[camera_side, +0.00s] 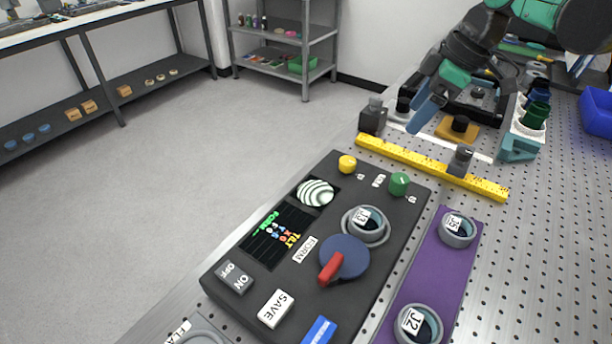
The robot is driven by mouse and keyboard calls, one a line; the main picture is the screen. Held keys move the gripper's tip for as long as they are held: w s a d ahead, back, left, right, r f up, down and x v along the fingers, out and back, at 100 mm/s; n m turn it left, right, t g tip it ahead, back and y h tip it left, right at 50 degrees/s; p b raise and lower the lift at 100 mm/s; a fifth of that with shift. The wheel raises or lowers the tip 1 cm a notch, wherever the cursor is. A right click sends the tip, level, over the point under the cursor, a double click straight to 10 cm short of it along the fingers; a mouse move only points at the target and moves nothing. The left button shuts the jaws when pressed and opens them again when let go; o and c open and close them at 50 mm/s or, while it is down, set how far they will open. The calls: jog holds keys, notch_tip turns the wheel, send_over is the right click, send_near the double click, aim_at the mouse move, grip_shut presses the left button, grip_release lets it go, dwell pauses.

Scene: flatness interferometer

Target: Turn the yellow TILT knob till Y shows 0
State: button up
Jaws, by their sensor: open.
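The yellow knob (347,164) is a small round cap at the back left corner of the dark control panel (224,272). A green knob (399,184) stands to its right. The panel's display (279,233) shows coloured text with the words FORM and TILT; the Y value is too small to read. Beside the display, a round window (316,193) shows curved dark and light fringes. My gripper (427,109) is open and empty, pointing down over the back of the bench, behind and to the right of the yellow knob and apart from it. Its fingers show partly edge-on.
A yellow ruler (425,164) lies between the panel and my gripper, with a grey post (460,160) on it. A dark block (373,117) stands left of the gripper. A blue dial with a red handle (331,268) and a purple plate (427,270) are nearer the front.

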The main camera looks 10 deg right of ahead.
aim_at(349, 161)
jog(key=w+a+f+n, duration=0.1)
jog(key=a+f+n, duration=0.1)
jog(key=w+a+f+n+g, duration=0.1)
jog(key=n, duration=0.1)
jog(key=w+a+f+n+g+y, duration=0.1)
jog(key=w+a+f, duration=0.1)
jog(key=shift+a+f+n, duration=0.3)
jog(key=shift+n, duration=0.1)
jog(key=shift+x, duration=2.95)
jog(key=shift+r, duration=0.1)
grip_shut()
jog(key=shift+s, duration=0.1)
jog(key=m+t, duration=0.1)
jog(key=m, duration=0.4)
jog(key=shift+s+a+m+t+h, duration=0.1)
jog(key=shift+s+m+t+h, duration=0.05)
jog(key=shift+m+t+h, duration=0.2)
jog(key=m+t, duration=0.1)
jog(key=m, duration=0.2)
jog(key=m+h, duration=0.1)
jog(key=m, duration=0.2)
jog(key=shift+s+a+t+h, duration=0.1)
jog(key=shift+t+h, duration=0.15)
jog(key=shift+t, duration=0.1)
jog(key=shift+m, duration=0.35)
